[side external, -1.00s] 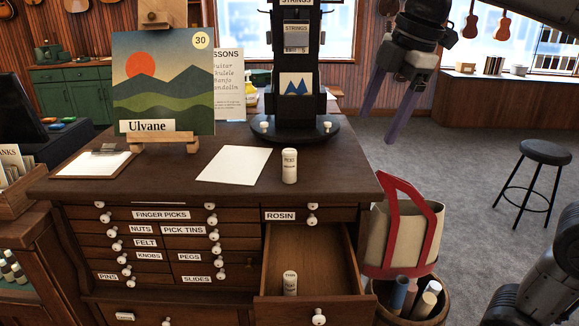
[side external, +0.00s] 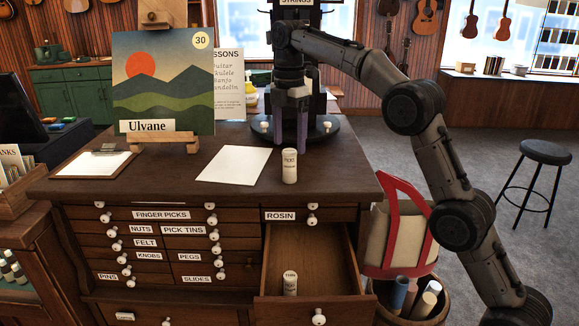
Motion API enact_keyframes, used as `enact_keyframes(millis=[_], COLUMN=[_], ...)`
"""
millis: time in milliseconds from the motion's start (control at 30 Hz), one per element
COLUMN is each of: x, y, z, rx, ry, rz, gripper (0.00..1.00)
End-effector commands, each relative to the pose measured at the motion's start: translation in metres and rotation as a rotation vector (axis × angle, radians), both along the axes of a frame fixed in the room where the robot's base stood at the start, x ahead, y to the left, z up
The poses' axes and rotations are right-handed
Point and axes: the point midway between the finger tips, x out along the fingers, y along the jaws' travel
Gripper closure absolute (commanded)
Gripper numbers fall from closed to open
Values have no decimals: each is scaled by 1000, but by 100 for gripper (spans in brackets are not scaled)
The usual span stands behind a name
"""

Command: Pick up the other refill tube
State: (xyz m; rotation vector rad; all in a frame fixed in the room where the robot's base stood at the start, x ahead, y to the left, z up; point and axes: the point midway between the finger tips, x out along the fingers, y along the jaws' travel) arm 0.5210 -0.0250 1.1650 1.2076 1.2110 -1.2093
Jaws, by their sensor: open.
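The tube appears apart from the fingers.
A black string display stand (side external: 335,130) rises behind my gripper. A white sheet (side external: 234,165) lies left of the counter tube. A painting (side external: 163,85) on an easel and a clipboard (side external: 93,164) are farther left. A basket with rolls (side external: 412,300) stands right of the drawer.

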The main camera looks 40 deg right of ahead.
Motion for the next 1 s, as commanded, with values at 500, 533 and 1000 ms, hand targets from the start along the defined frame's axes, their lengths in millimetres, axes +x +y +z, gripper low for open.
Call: enact_keyframes(millis=[500, 533, 1000], x=[-2, -2, -1], y=[0, 0, 0], z=[-39, -43, -67], rx=[0, 0, 0], ry=[2, 2, -2], rz=[-1, -1, -1], gripper=[20, 20, 20])
